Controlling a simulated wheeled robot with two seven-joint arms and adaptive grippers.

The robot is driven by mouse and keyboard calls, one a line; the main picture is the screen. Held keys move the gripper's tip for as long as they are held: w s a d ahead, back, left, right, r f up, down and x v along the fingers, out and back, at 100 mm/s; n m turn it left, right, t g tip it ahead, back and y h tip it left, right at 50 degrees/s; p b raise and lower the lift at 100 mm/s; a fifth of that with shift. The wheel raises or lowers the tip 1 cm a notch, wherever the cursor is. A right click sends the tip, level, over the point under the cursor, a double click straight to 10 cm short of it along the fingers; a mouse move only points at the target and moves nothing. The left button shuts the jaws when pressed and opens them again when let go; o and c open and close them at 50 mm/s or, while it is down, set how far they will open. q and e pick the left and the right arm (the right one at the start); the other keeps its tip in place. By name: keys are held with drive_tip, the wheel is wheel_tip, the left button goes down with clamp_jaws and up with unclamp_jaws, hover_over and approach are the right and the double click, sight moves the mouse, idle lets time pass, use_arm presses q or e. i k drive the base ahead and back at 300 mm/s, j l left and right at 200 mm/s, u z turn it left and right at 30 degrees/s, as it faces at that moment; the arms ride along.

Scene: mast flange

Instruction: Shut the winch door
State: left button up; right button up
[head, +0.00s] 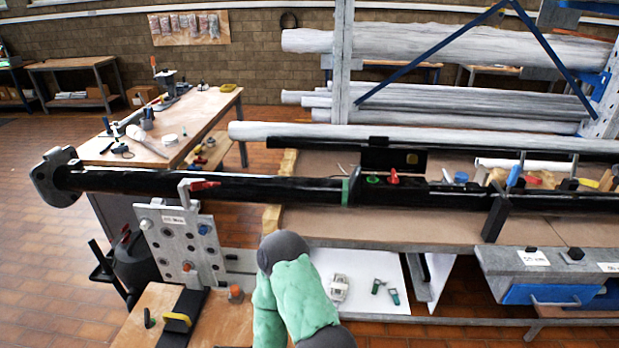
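The black mast (260,189) lies horizontally across the bench. A dark raised flap (380,160) with a small yellow mark stands up behind the mast, right of the green band; it looks like the open winch door. In front of it, on the mast, are a small green round part (373,180) and a red part (393,177). Part of one of my arms, in a green sleeve with a dark grey joint, rises at the bottom middle, well short of the flap. Neither of my grippers shows.
A grey metal bracket (180,245) supports the mast's left part, with a red-handled clamp (200,186) above it. A green band (346,191) circles the mast. A dark upright support (497,214) stands right of the flap. Small loose items lie behind the mast at right.

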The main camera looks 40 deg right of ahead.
sight(377, 156)
drive_tip(key=z, duration=2.1)
drive_tip(key=i+l, duration=0.15)
drive_tip(key=l, duration=0.15)
drive_tip(key=i+l, duration=0.1)
drive_tip(key=l, duration=0.15)
drive_tip(key=i+l, duration=0.15)
drive_tip(key=l, duration=0.15)
